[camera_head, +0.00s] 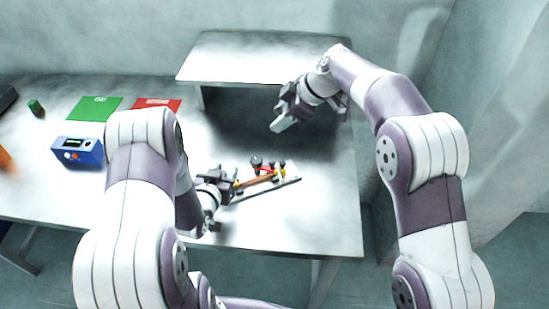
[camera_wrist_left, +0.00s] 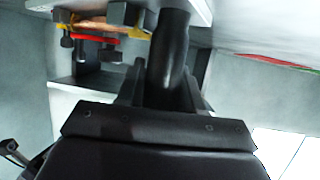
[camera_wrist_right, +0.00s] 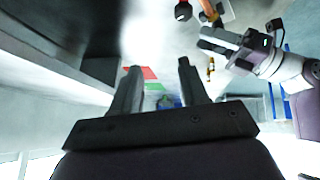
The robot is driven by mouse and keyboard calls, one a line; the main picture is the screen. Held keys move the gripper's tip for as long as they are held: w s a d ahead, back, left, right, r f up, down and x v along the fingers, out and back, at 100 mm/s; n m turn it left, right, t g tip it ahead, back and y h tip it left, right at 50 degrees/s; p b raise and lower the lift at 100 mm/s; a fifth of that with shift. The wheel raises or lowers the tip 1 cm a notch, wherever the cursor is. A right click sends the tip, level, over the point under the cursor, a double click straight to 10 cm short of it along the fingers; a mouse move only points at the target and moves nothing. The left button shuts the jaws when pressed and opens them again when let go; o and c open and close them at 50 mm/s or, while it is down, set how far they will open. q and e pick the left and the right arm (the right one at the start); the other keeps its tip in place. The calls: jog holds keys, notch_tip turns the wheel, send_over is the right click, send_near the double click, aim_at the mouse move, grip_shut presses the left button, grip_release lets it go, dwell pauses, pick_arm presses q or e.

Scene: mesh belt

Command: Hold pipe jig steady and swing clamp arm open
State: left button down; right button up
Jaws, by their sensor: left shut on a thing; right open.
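The pipe jig (camera_head: 283,188) is a grey plate on the front of the table, with a copper pipe (camera_head: 256,181), yellow supports and a red clamp arm (camera_head: 266,169) with dark knobs. The copper pipe (camera_wrist_left: 112,28) and red clamp arm (camera_wrist_left: 95,38) also show in the left wrist view. My left gripper (camera_head: 235,186) is at the jig's left end, shut on a thick black handle (camera_wrist_left: 168,55) of the jig; its fingertips are partly hidden. My right gripper (camera_head: 282,121) is open and empty, behind and above the jig. Its spread fingers show in the right wrist view (camera_wrist_right: 158,78).
A raised grey shelf (camera_head: 255,60) stands at the back, behind my right gripper. A blue box with a display (camera_head: 78,151), a green mat (camera_head: 95,109), a red mat (camera_head: 158,106) and a green cylinder (camera_head: 36,107) are at left. The table right of the jig is clear.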

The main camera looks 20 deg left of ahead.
aim_at(273, 161)
jog(key=s+f+h, duration=0.1)
jog(key=f, duration=0.8)
jog(key=s+a+f+m+g+h, duration=0.1)
jog(key=f, duration=0.3)
jog(key=shift+s+f+h, duration=0.2)
jog(key=shift+s+h, duration=0.1)
grip_shut()
